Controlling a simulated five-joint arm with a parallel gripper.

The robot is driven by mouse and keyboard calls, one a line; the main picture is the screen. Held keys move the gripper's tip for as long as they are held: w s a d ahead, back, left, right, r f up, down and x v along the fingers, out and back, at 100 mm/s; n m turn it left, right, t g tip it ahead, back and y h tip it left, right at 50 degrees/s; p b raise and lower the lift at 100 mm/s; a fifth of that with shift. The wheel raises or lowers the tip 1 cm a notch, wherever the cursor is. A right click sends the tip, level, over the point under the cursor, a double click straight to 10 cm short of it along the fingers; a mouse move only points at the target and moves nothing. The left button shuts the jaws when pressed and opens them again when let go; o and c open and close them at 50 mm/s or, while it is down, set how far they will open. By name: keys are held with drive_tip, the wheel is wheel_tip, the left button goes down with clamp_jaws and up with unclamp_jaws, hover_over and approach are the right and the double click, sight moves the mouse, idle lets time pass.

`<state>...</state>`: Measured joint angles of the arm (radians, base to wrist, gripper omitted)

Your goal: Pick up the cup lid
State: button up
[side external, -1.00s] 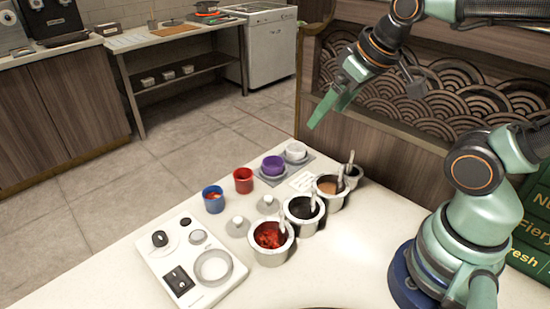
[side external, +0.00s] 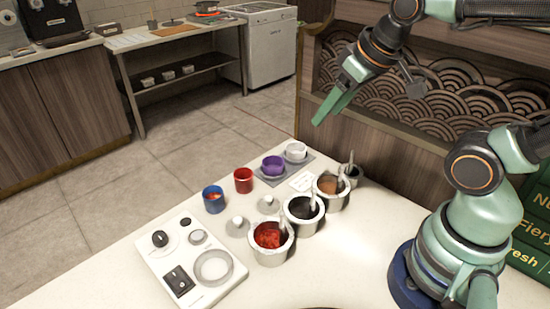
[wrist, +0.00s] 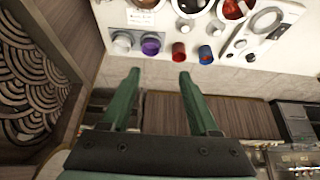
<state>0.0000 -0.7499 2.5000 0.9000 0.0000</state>
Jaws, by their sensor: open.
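Two small grey knobbed lids, one near (side external: 237,226) and one farther back (side external: 268,204), lie on the white counter between the cups and the metal sauce wells. I cannot tell which is the cup lid. They look small at the top of the wrist view, one on the left (wrist: 184,28) and one on the right (wrist: 217,28). My gripper (side external: 319,121) is open and empty, held high above and behind the counter items. In the wrist view its two green fingers (wrist: 160,74) are apart with nothing between them.
A blue cup (side external: 213,200), a red cup (side external: 243,181), a purple cup (side external: 273,166) and a white cup (side external: 296,151) stand along the counter's far edge. Several metal sauce wells (side external: 272,255) with ladles stand nearer. A white control panel (side external: 190,262) is at left. A wood partition (side external: 400,150) stands behind.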

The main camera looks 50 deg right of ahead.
drive_tip(key=n+g, duration=0.6)
drive_tip(key=n, duration=1.2)
hover_over(238, 220)
wheel_tip(238, 220, down, 12)
wheel_tip(238, 220, down, 12)
drive_tip(key=shift+r, duration=0.25)
clamp_jaws()
